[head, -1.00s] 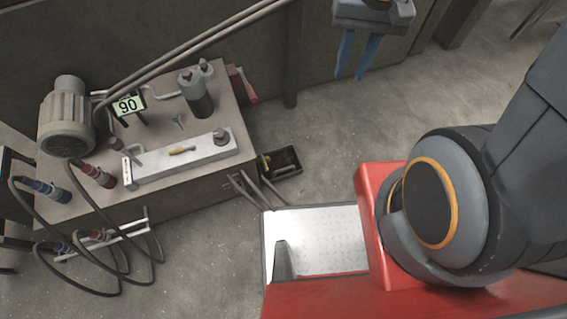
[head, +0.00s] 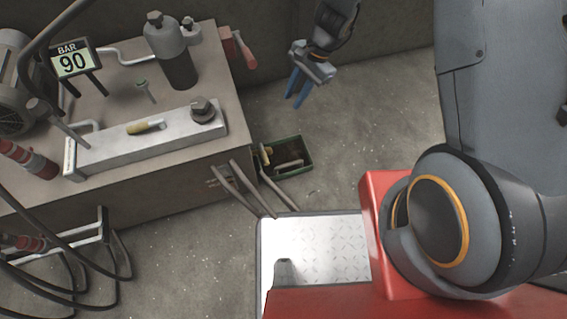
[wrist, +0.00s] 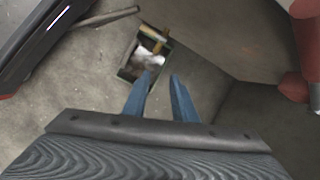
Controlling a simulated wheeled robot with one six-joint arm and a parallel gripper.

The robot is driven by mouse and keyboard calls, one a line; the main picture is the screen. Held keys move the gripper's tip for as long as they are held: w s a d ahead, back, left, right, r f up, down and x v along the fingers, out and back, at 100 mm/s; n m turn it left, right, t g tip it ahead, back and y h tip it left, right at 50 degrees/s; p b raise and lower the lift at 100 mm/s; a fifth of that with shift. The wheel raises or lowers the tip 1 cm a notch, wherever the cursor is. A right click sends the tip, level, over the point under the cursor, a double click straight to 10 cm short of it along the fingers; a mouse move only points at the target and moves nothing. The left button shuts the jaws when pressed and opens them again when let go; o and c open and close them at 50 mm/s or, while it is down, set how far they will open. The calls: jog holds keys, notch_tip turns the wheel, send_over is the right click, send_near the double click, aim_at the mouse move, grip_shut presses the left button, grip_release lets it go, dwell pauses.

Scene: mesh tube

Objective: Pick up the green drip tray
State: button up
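The green drip tray (head: 297,174) sits on the floor beside the right end of the bench, with several small items in it, one with a yellow part. It also shows in the wrist view (wrist: 128,74), just beyond the fingertips, with a bright patch inside. My gripper (head: 294,101) has two blue fingers pointing down. It is above and behind the tray in the head view, apart from it. In the wrist view my gripper (wrist: 162,76) is open, with a clear gap and nothing between the fingers.
The bench (head: 215,60) with cylinders, a beam and a "90" display stands left of the tray. Grey bars (head: 240,188) lean at its corner, close to the tray. A red handle (head: 243,48) juts from its side. Floor right of the tray is clear.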

aim_at(278, 141)
jog(key=w+a+f+m+b, duration=0.1)
jog(key=f+b, duration=0.2)
jog(key=f, duration=0.4)
jog(key=w+a+f+m+b, duration=0.1)
jog(key=f+b, duration=0.2)
jog(key=f, duration=0.5)
jog(key=w+a+f+m+b, duration=0.1)
jog(key=f+m+b, duration=0.1)
jog(key=f, duration=0.6)
jog(key=shift+w+f+b, duration=0.25)
jog(key=shift+w+b, duration=0.05)
jog(key=shift+b, duration=0.4)
jog(key=shift+b+x, duration=2.4)
jog(key=shift+x, duration=1.55)
grip_shut()
